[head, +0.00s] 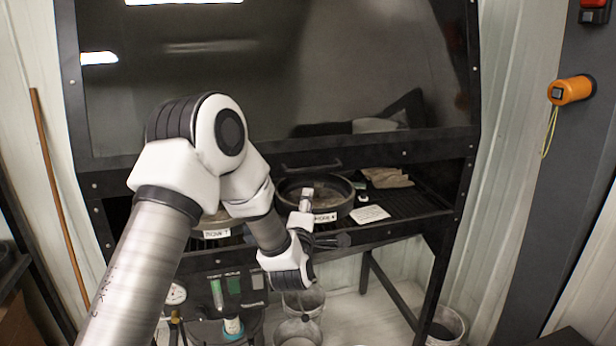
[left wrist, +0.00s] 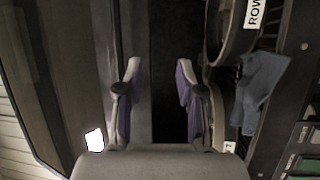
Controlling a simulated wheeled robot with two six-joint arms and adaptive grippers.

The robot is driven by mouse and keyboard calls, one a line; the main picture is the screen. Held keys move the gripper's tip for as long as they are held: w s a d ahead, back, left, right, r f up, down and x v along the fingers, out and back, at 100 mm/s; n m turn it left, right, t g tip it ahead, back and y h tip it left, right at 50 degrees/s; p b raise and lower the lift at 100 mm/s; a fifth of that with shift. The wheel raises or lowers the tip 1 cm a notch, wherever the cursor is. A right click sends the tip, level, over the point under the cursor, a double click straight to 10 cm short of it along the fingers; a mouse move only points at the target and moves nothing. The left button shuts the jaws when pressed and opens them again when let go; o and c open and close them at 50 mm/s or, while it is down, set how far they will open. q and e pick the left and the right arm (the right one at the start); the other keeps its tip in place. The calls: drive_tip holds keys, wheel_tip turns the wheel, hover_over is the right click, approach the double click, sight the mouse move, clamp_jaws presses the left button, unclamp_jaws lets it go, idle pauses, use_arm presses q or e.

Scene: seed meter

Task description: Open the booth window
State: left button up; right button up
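The booth window (head: 270,80) is a large dark glass sash above the work tray, and its bottom frame hangs low over the opening. A dark bar handle (head: 310,166) sits on its lower edge. My left gripper (head: 305,196) is in front of the tray, below the handle, partly lost against my wrist. In the left wrist view, its two purple-padded fingers (left wrist: 159,72) are apart with nothing held; a grey band and a dark strip lie beyond them. I cannot tell whether it touches anything. My right gripper is out of view.
A labelled round pan (head: 334,206), a white card (head: 370,215) and tan gloves (head: 388,177) lie on the tray. A blue-grey cloth (left wrist: 262,85) shows in the left wrist view. Buckets (head: 300,330) stand below; an orange device (head: 571,90) is on the right post.

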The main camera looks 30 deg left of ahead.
sight(312, 170)
use_arm(q)
wheel_tip(312, 170, up, 6)
drive_tip(key=d+r+p, duration=0.1)
drive_tip(key=w+a, duration=0.1)
drive_tip(key=w, duration=0.1)
drive_tip(key=w+a+p, duration=0.1)
drive_tip(key=w, duration=0.1)
drive_tip(key=w+a+f+p, duration=0.1)
drive_tip(key=a, duration=0.1)
drive_tip(key=shift+w, duration=0.4)
drive_tip(key=shift+s+d+r, duration=0.15)
drive_tip(key=shift+d+r, duration=0.15)
drive_tip(key=shift+d, duration=0.15)
drive_tip(key=shift+a+f, duration=0.15)
drive_tip(key=shift+f, duration=0.05)
clamp_jaws()
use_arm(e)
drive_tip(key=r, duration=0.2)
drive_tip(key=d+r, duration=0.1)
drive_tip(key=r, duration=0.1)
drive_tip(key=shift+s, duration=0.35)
